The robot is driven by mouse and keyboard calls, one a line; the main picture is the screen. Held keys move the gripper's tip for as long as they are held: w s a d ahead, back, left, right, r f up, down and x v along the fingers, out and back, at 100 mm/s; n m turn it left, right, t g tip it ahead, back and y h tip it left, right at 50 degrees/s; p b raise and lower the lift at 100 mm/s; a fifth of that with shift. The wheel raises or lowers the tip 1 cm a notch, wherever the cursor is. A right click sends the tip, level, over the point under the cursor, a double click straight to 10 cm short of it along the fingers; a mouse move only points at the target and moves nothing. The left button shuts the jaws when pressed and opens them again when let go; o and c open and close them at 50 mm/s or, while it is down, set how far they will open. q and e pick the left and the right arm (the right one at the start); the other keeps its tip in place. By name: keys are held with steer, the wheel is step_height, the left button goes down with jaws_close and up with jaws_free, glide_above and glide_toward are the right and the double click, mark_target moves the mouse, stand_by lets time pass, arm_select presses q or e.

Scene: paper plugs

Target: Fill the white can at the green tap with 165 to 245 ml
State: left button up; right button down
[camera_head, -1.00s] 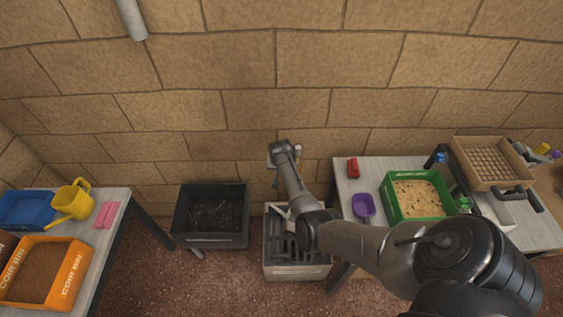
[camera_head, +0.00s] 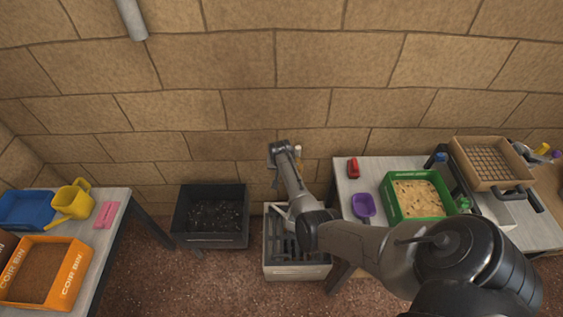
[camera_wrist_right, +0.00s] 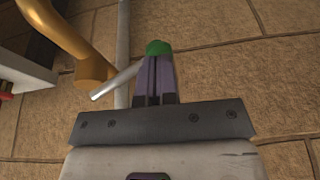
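My right arm reaches from the lower right to the wall above the grey slatted basin (camera_head: 298,271). Its gripper is mostly hidden behind the wrist in the head view. In the right wrist view, the purple-grey fingers of my right gripper (camera_wrist_right: 157,70) are close together. A rounded green piece (camera_wrist_right: 157,47) shows at their tips; I cannot tell whether they grip it or only meet it. A brass-coloured pipe (camera_wrist_right: 75,38) and a pale metal rod (camera_wrist_right: 116,82) are just left of the fingers. I cannot make out the white can. My left gripper is out of view.
A black bin (camera_head: 210,240) of dark material stands left of the basin. The left table holds a yellow watering can (camera_head: 72,202) and an orange bin (camera_head: 62,281). The right table holds a purple scoop (camera_head: 363,206) and a green crate (camera_head: 416,216). A stone wall closes the back.

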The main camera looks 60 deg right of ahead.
steer(key=shift+s+f, duration=0.2)
steer(key=shift+f, duration=0.15)
steer(key=shift+r+p, duration=0.55)
steer(key=shift+p, duration=0.1)
steer(key=p+v, duration=0.8)
steer(key=v, duration=0.5)
steer(key=shift+r, duration=0.3)
